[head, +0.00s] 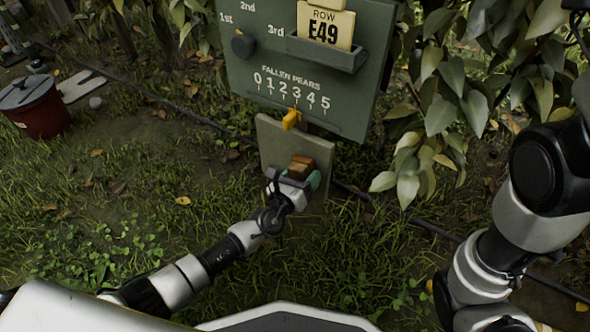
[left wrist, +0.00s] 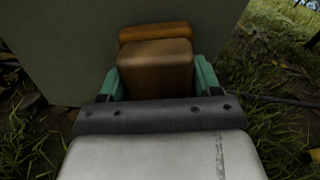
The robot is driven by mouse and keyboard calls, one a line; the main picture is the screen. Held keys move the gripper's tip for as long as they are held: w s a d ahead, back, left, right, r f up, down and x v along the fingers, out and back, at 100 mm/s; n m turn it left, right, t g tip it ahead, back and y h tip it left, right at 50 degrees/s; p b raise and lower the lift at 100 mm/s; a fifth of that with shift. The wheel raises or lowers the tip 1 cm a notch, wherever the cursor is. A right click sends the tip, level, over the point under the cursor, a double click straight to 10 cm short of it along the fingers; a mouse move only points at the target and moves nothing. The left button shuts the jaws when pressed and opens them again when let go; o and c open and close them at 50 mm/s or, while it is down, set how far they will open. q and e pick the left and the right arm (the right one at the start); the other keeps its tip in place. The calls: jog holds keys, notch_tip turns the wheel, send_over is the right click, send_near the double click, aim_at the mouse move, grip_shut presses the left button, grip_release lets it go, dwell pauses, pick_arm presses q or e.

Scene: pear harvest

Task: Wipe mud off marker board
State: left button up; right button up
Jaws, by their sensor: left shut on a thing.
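The green marker board (head: 300,60) stands upright at top centre in the head view, with "ROW E49" and a "FALLEN PEARS" scale. A smaller plain lower panel (head: 275,140) hangs below it and fills the back of the left wrist view (left wrist: 70,50). My left gripper (head: 297,178) is shut on a brown block (left wrist: 155,68), with green fingers on both sides. The block, with an orange-brown layer (left wrist: 156,32) at its far end, is in front of the lower panel; I cannot tell whether it touches. No mud is clearly distinguishable. My right gripper is out of view.
A red lidded pot (head: 35,105) stands far left. Leafy branches (head: 450,90) crowd the right. A dark hose crosses the grass. Grass left of the board is open.

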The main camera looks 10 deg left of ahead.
pick_arm(q)
jog(key=shift+s+d+r, duration=0.1)
jog(key=shift+s+d, duration=0.05)
jog(key=shift+d, duration=0.25)
jog(key=shift+w+a+f+b, duration=0.1)
jog(key=shift+w+a+b, duration=0.2)
jog(key=shift+a+b, duration=0.3)
jog(key=shift+w+a+f+b, duration=0.1)
jog(key=shift+w+a+b, duration=0.25)
jog(key=shift+a, duration=0.45)
jog(key=shift+w+a+r, duration=0.15)
jog(key=shift+w+a, duration=0.05)
jog(key=shift+a, duration=0.45)
jog(key=shift+w+a+b, duration=0.2)
jog(key=shift+a+b, duration=0.2)
jog(key=shift+a, duration=0.1)
jog(key=shift+w+a+b, duration=0.15)
jog(key=shift+a+b, duration=0.25)
jog(key=shift+a, duration=0.1)
jog(key=shift+w+a, duration=0.25)
jog(key=shift+a, duration=0.55)
send_near(284, 158)
jog(key=shift+w+d+p, duration=0.3)
jog(key=shift+w+p, duration=0.15)
jog(key=shift+w, duration=0.15)
